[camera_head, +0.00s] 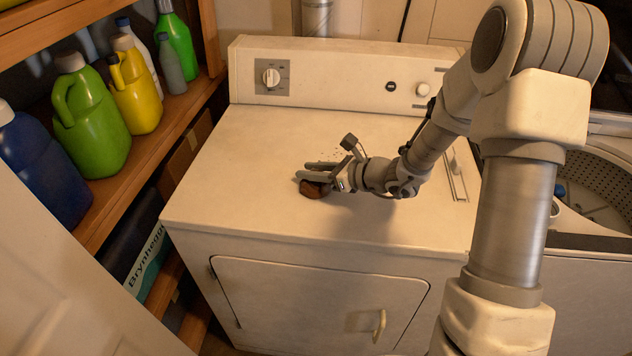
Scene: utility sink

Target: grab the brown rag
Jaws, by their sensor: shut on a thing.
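The brown rag (311,190) is a small, dark reddish-brown crumpled lump on the white top of the dryer (250,150). My gripper (313,180) reaches in from the right, low over the dryer top, and is shut on the rag. The fingers cover part of the rag's upper side. I cannot tell whether the rag still touches the surface.
Wooden shelves at the left hold a green jug (88,120), a yellow bottle (135,85) and a blue jug (38,170). The dryer's control panel (340,80) rises at the back. An open washer (590,180) stands at the right. The dryer top around the rag is mostly clear.

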